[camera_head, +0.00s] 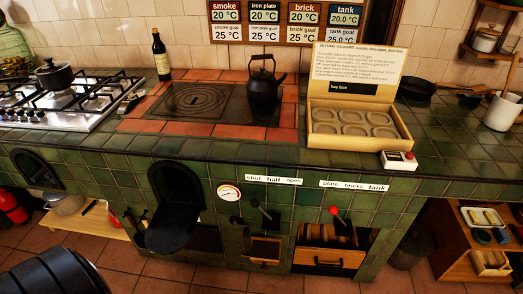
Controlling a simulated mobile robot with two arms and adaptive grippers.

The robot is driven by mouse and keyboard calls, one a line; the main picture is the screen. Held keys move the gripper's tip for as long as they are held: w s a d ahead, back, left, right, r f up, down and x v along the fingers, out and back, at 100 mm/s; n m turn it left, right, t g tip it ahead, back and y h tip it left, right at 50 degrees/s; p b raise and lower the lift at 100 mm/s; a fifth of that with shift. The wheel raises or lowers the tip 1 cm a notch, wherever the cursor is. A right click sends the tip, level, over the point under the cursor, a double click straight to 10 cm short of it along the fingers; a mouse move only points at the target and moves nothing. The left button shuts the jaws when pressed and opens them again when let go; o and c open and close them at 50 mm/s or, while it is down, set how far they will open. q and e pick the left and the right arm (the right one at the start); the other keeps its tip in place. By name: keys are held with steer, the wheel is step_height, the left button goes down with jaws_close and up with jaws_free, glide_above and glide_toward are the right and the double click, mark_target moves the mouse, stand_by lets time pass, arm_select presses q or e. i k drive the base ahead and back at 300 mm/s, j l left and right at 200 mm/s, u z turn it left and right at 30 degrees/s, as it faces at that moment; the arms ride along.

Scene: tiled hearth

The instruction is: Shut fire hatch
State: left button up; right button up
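The fire hatch is a black arched opening (176,187) in the green tiled front of the hearth, left of the round white dial. Its dark door (169,236) stands open, swung out from the front at the lower left of the opening. The inside is dark and I cannot make out what is in it. No fingers of my left or right gripper show in this view.
A second arched recess (37,168) is at the left. Levers (334,211) and a wooden drawer (327,258) are right of the hatch. A black ribbed shape (58,274) fills the lower left corner. A kettle (264,88) stands on the stove top. Some tiled floor is clear.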

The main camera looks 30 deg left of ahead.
mark_target(172, 227)
steer(key=u, duration=1.1)
